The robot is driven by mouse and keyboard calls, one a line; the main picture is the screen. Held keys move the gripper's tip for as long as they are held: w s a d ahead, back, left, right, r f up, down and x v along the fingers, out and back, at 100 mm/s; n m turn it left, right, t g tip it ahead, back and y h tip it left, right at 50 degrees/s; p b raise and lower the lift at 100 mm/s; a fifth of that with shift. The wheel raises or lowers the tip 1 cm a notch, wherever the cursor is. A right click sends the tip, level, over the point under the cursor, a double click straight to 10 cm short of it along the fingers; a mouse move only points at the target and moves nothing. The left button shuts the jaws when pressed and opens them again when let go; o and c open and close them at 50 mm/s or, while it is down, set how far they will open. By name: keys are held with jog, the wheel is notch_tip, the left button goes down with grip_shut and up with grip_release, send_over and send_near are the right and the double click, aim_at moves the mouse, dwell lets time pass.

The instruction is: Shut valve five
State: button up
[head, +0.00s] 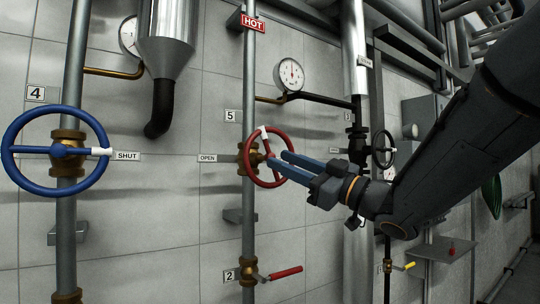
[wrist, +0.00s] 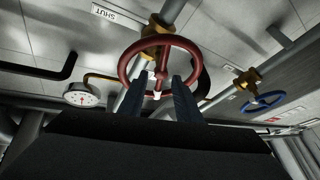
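Valve five's red handwheel (head: 264,186) stands on the vertical pipe beside the number 5 plate (head: 232,116). Its white marker (head: 264,132) points up, slightly left. An OPEN label (head: 208,158) is at its left; a SHUT label (wrist: 118,17) shows in the wrist view. My gripper (head: 279,160) is at the wheel from the right, its two blue fingers apart. In the wrist view the red wheel (wrist: 155,41) is ahead, and the white marker (wrist: 157,95) appears between the fingers. I cannot tell whether they touch the wheel.
A blue handwheel (head: 20,175), valve 4, is at the left. A red lever valve (head: 285,273) is below. A gauge (head: 289,74) and a red HOT tag (head: 253,24) are above. A dark handwheel (head: 384,148) and pipes stand behind my arm.

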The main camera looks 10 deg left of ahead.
aim_at(264, 158)
jog(key=p+x, duration=0.1)
jog(key=x, duration=0.3)
jog(key=shift+w+a+r, duration=0.15)
jog(key=shift+w+a, duration=0.05)
jog(key=shift+a, duration=0.15)
grip_shut()
